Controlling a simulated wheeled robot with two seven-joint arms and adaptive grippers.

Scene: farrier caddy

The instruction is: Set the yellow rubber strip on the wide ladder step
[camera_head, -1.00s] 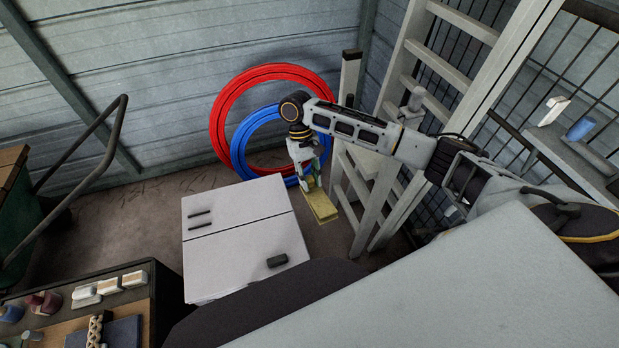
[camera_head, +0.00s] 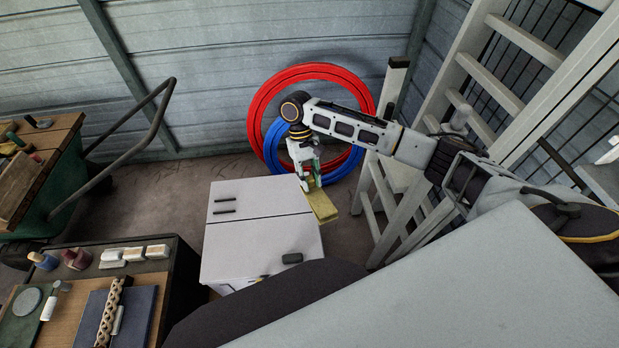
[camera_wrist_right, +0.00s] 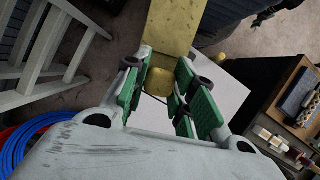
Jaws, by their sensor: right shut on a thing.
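The yellow rubber strip (camera_head: 322,207) hangs from my right gripper (camera_head: 310,180), over the right edge of a white cabinet in the head view. In the right wrist view the strip (camera_wrist_right: 166,25) runs up from between the green-padded fingers of the right gripper (camera_wrist_right: 165,78), which are shut on its end. The pale ladder (camera_head: 414,215) stands to the right of the strip, apart from it. Its wide step (camera_head: 398,172) is partly behind my right arm. The ladder also shows at the left of the wrist view (camera_wrist_right: 38,72). My left gripper is not in view.
Red (camera_head: 262,105) and blue (camera_head: 268,150) hoops lean on the wall behind. A workbench (camera_head: 140,330) with tools is at lower left. A taller ladder (camera_head: 500,85) stands at right.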

